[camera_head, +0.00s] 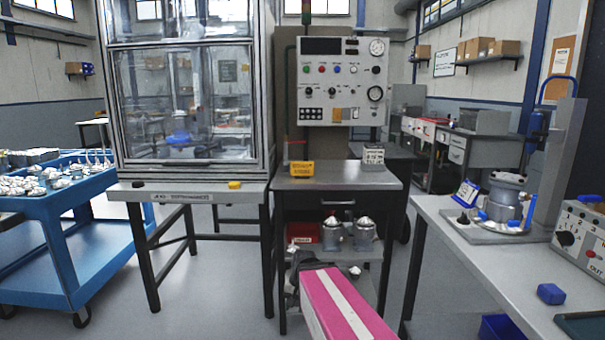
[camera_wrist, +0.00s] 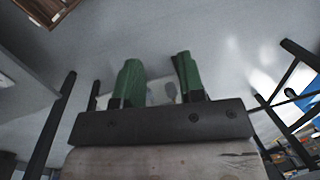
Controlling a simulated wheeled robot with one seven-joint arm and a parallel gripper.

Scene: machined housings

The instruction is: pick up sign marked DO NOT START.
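A small yellow sign (camera_head: 302,168) with dark lettering stands on the grey bench under the control panel, at its back left. A blue-and-white sign (camera_head: 467,193) leans on the right bench beside a metal housing (camera_head: 505,198). The lettering is too small to tell which reads DO NOT START. My gripper (camera_wrist: 158,64) has two green fingers that are apart with nothing between them. In the wrist view it faces the floor and bench legs, with none of these signs in view.
The middle bench (camera_head: 335,181) has a clear top in front of the signs. A control panel (camera_head: 342,82) rises behind it. A glazed cabinet (camera_head: 185,105) stands left, a blue cart (camera_head: 60,215) far left. The right bench (camera_head: 470,255) holds a control box (camera_head: 580,238).

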